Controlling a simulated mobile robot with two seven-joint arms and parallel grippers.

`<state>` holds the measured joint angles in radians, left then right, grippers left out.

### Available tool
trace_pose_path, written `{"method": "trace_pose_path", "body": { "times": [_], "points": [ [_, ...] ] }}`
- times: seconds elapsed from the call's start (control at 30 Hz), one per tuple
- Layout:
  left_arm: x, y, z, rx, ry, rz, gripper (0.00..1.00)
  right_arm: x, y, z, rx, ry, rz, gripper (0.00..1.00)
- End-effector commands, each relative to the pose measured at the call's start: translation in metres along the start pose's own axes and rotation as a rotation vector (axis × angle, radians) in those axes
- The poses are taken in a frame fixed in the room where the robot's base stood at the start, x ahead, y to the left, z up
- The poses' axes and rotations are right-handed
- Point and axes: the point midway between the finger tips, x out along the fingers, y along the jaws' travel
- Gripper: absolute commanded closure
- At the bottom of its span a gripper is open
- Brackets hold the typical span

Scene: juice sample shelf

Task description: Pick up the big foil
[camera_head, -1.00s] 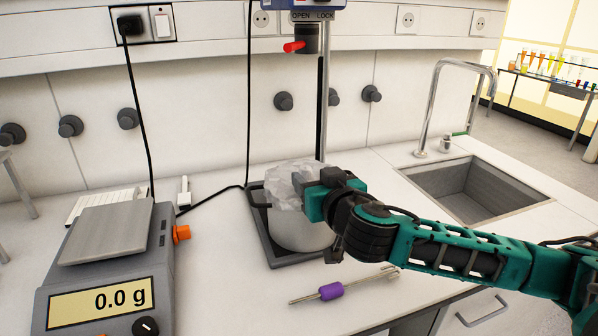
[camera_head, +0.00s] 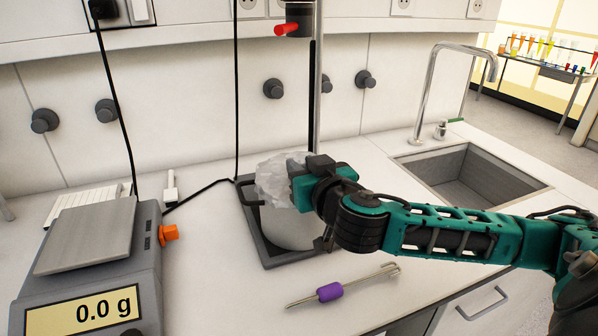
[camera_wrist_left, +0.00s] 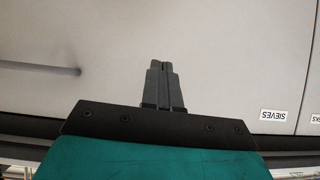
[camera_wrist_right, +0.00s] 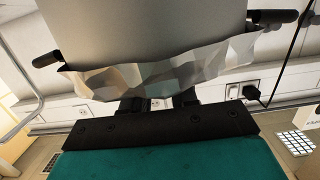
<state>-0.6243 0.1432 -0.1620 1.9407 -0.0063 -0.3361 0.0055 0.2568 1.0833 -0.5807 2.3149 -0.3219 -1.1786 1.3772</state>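The big foil (camera_head: 272,181) is a crumpled, silvery sheet over the top of a large grey pot (camera_head: 285,229). In the right wrist view the foil (camera_wrist_right: 160,78) spans the pot's rim, with the pot (camera_wrist_right: 145,28) above it in the picture. My right gripper (camera_head: 301,183) is at the right side of the foil. In the right wrist view its fingers (camera_wrist_right: 159,101) stand apart with a gap between them; their tips are hidden behind the foil. My left gripper (camera_wrist_left: 163,70) is outside the head view; its fingers are together and empty in front of a pale cabinet.
The pot stands on a dark square plate (camera_head: 277,260). A balance (camera_head: 85,290) reading 0.0 g stands left. A rod with a purple grip (camera_head: 330,291) lies in front. A sink (camera_head: 470,177) and tap (camera_head: 428,92) are right. A post (camera_head: 318,90) rises behind the pot.

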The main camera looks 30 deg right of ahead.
Motion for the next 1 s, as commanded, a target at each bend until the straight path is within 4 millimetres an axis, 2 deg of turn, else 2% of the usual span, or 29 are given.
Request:
{"method": "trace_pose_path", "body": {
  "times": [0.03,0.27,0.57,0.67,1.0],
  "points": [
    [0.0,0.0,0.001,0.0,-0.002,0.0,1.0,0.0,0.0,0.0,0.0,0.0,0.0,0.77],
    [-0.001,0.001,0.002,-0.001,-0.004,0.001,1.0,0.0,0.0,0.0,0.0,0.0,0.0,0.99],
    [-0.001,0.001,0.001,-0.001,-0.004,0.001,1.0,0.0,0.0,-0.003,0.001,0.002,0.0,1.0],
    [-0.003,0.001,-0.001,-0.001,-0.004,0.001,1.0,-0.002,0.0,-0.014,0.003,0.003,0.0,1.0],
    [-0.009,0.001,-0.011,-0.001,-0.003,0.001,1.0,-0.012,0.0,-0.08,0.003,0.004,0.0,1.0]
  ]
}}
